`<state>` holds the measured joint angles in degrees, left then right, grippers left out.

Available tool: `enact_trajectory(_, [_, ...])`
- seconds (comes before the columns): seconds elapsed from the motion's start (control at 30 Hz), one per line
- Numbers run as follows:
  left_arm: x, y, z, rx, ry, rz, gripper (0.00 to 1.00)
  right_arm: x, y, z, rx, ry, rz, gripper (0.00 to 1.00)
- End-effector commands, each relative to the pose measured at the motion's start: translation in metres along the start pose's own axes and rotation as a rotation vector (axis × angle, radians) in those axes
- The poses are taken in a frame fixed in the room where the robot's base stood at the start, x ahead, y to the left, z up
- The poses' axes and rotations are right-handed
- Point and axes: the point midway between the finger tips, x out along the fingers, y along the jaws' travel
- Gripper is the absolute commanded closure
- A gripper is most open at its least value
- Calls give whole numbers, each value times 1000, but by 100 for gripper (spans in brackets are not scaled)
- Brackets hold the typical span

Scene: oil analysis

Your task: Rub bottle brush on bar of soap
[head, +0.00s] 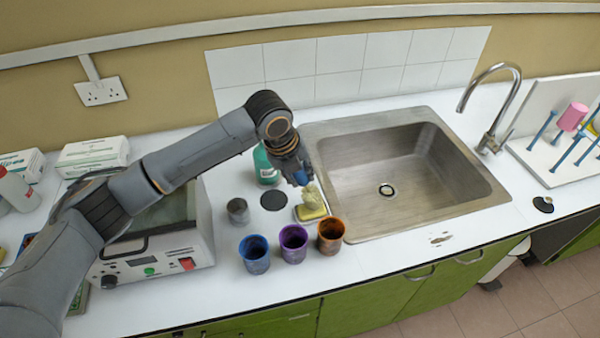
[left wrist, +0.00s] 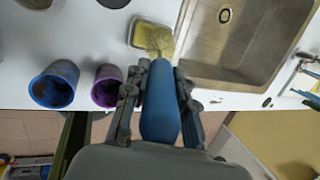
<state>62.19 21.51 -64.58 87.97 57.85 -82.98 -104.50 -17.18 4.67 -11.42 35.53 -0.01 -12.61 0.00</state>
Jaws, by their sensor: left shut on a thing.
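My left gripper (head: 298,170) is shut on the blue handle of the bottle brush (left wrist: 160,105). The brush's pale yellowish bristles (head: 312,194) point down over the yellow bar of soap (head: 311,212). The soap lies in a small dish on the counter, left of the sink. In the left wrist view the bristle head (left wrist: 160,41) overlaps the near right part of the soap (left wrist: 147,34). It looks in contact or very close; I cannot tell which. My right gripper is not in view.
Blue (head: 254,253), purple (head: 293,243) and orange (head: 331,236) cups stand in front of the soap. A green bottle (head: 265,165), dark disc (head: 274,201) and small metal cup (head: 238,211) stand left. The sink (head: 440,165) is right; a heater box (head: 160,250) is far left.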

Motion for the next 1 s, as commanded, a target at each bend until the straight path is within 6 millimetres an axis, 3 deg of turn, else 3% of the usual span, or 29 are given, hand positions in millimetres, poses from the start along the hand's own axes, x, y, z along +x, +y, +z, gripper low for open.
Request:
enact_trajectory(0.7, [-59,-19,11,0,-3,-4,100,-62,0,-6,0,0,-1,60])
enact_trajectory(1.0, [-62,-20,12,0,-3,-3,100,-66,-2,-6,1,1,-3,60])
